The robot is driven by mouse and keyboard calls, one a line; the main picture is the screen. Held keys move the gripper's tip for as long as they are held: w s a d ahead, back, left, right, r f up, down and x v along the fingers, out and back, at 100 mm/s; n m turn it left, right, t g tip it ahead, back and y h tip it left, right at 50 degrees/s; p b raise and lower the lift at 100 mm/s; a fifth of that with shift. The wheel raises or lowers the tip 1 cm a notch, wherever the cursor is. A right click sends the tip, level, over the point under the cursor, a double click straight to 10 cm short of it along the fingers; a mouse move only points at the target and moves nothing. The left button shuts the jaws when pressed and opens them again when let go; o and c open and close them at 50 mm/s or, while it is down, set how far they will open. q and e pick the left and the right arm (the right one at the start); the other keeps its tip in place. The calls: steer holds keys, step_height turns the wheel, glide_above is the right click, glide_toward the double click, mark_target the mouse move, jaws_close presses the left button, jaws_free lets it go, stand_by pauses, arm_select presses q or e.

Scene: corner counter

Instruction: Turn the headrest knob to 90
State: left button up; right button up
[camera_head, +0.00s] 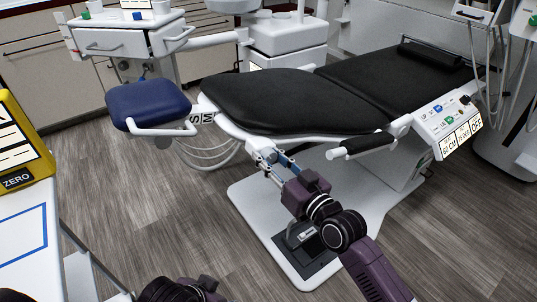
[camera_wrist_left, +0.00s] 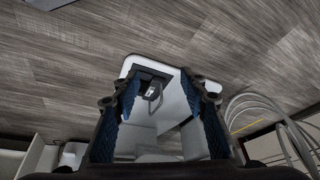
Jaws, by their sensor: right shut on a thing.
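My right gripper (camera_head: 274,168) reaches up from the lower right to the near left end of the chair's black pad (camera_head: 285,103). Its jaws are closed on a small knob-like part (camera_head: 260,151) under the white rim. The jaws cover much of that part, so its setting cannot be read. I cannot tell for sure that it is the headrest knob. My left gripper (camera_wrist_left: 158,82) shows in the left wrist view with two blue-padded fingers spread apart and nothing between them. Only a dark piece of the left arm shows at the bottom of the head view.
A blue padded seat (camera_head: 150,103) with a white bar is left of the chair. A control panel (camera_head: 447,122) is at the chair's right. A white base (camera_head: 270,228) with a pedal is below. A table with a yellow ZERO sign (camera_head: 18,140) is at left.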

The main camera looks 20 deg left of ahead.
steer(key=shift+r+m, duration=0.1)
steer(key=shift+m, duration=0.4)
steer(key=m+p, duration=0.1)
steer(key=m, duration=0.2)
arm_select(q)
steer(key=shift+s+a+r+g+p, duration=0.15)
steer(key=shift+s+r+g+p, duration=0.15)
steer(key=shift+s+r, duration=0.2)
steer(key=shift+s+a+r+g+p, duration=0.2)
steer(key=shift+s+r+p, duration=0.15)
steer(key=shift+s, duration=0.25)
arm_select(e)
steer(key=shift+m, duration=2.5)
arm_select(q)
steer(key=shift+f, duration=0.4)
steer(key=shift+r, duration=0.15)
arm_select(e)
steer(key=o, duration=1.2)
steer(key=shift+c, duration=0.2)
